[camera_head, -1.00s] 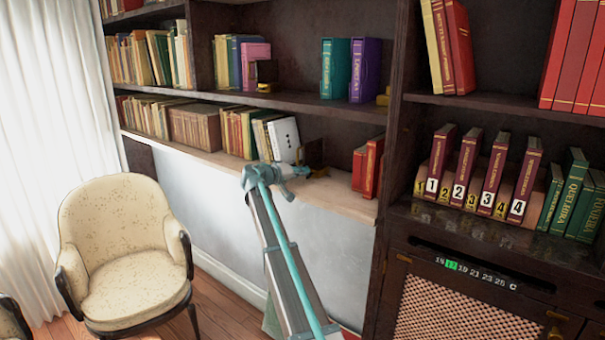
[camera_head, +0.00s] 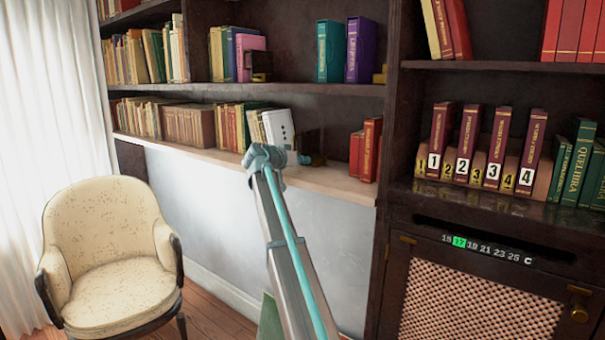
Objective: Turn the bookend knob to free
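A dark bookend (camera_head: 311,139) stands on the pale lower shelf ledge, just right of a white book with dark dots (camera_head: 278,128). A small brownish-gold part, perhaps its knob (camera_head: 319,160), shows low at the bookend's right side. My gripper (camera_head: 304,158), at the end of my teal and grey arm, is in front of the bookend's lower part and points right, close to this small part. I cannot tell whether it touches it. The fingers are too small and too far away to tell open from shut.
Red books (camera_head: 366,150) stand to the right on the same ledge (camera_head: 340,187), with bare ledge between. A dark upright post borders the right cabinet, with numbered books (camera_head: 486,148). A cream armchair (camera_head: 110,250) stands at left.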

